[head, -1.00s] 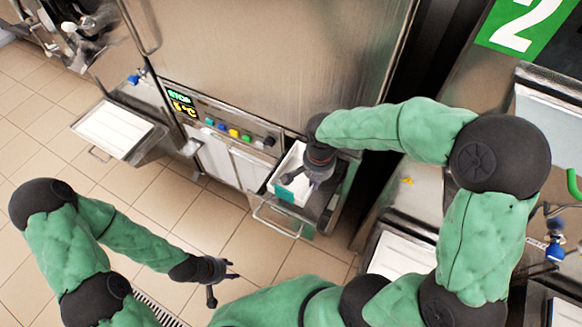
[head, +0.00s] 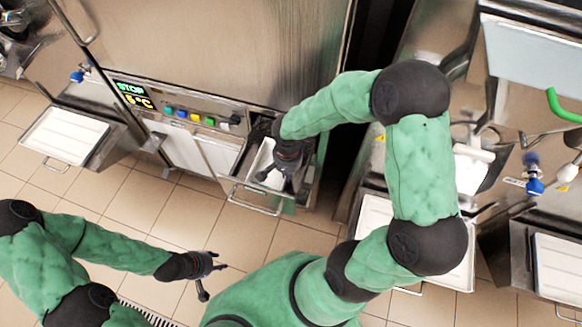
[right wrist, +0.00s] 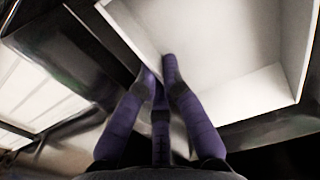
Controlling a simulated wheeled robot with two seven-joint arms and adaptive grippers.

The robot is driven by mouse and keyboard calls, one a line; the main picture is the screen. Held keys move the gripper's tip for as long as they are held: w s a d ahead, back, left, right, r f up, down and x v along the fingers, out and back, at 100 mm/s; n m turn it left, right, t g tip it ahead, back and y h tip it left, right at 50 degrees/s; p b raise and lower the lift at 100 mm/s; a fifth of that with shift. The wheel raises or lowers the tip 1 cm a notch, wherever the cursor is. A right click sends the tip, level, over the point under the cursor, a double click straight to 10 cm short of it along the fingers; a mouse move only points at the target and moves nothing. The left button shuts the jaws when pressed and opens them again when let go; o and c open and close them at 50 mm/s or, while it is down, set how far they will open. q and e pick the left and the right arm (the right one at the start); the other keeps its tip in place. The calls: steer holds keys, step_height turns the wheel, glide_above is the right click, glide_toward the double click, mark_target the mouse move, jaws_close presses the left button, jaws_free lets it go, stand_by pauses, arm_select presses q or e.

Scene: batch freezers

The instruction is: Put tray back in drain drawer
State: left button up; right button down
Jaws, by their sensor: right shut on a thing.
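The white tray (head: 262,158) is at the open metal drain drawer (head: 306,172) under the freezer's front panel. It appears to lie within the drawer's outline; whether it is fully seated is hidden by my gripper. My right gripper (head: 277,182) comes from above and is shut on the tray's side wall. In the right wrist view the purple fingers (right wrist: 160,72) close on the wall of the tray (right wrist: 235,65), whose empty inside shows to the right. My left gripper (head: 212,278) is open and empty above the floor, away from the drawer.
The freezer body (head: 205,65) with its button panel (head: 190,116) stands behind the drawer. The drawer's wire handle (head: 255,203) faces the floor. Other white trays stand at the left (head: 65,135) and right (head: 376,215). The tiled floor in front is clear.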

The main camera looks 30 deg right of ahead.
steer(key=w+d, duration=0.1)
steer(key=w+d+b, duration=0.1)
steer(key=shift+w+d+f, duration=0.15)
steer(key=shift+d+f, duration=0.2)
steer(key=shift+d, duration=0.05)
steer(key=shift+f, duration=0.2)
steer(key=shift+f+b, duration=0.2)
steer(key=shift+b, duration=0.15)
steer(key=c, duration=1.4)
jaws_free()
steer(key=shift+a, duration=0.1)
steer(key=shift+r, duration=0.15)
steer(key=shift+r+p, duration=0.3)
steer(key=shift+p, duration=0.05)
step_height(320, 180, up, 12)
steer(key=p, duration=0.4)
steer(key=shift+f, duration=0.25)
